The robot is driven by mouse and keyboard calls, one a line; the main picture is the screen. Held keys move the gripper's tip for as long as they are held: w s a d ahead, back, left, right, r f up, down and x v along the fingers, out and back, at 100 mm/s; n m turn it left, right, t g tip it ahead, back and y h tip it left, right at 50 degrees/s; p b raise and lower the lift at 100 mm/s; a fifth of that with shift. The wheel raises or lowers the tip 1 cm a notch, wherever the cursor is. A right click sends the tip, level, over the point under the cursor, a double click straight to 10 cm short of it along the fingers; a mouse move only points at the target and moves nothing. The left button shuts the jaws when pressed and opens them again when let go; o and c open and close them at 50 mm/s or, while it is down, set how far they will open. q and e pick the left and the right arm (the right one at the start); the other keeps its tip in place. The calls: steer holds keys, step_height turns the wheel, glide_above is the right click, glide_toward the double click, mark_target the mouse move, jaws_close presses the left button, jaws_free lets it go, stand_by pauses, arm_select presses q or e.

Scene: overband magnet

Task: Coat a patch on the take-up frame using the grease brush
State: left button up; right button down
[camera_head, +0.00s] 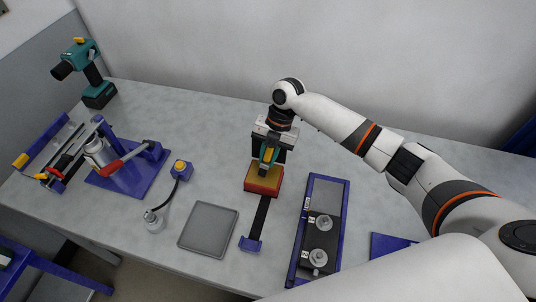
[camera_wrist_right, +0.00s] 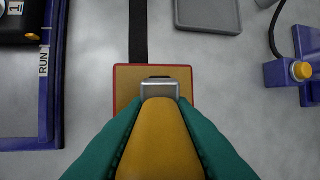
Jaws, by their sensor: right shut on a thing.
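The block sits along a black strip (camera_head: 259,218) that runs to a blue end piece (camera_head: 250,244). I cannot tell which part is the take-up frame. My left gripper is not in view.
A blue frame with two round knobs (camera_head: 298,268) lies to the right. A teal drill (camera_head: 97,91) stands at back left.

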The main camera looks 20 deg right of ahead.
steer(key=shift+f, duration=0.35)
stand_by(1.1)
step_height(320, 180, up, 7)
steer(key=p, duration=0.5)
steer(key=shift+p, duration=0.35)
stand_by(0.7)
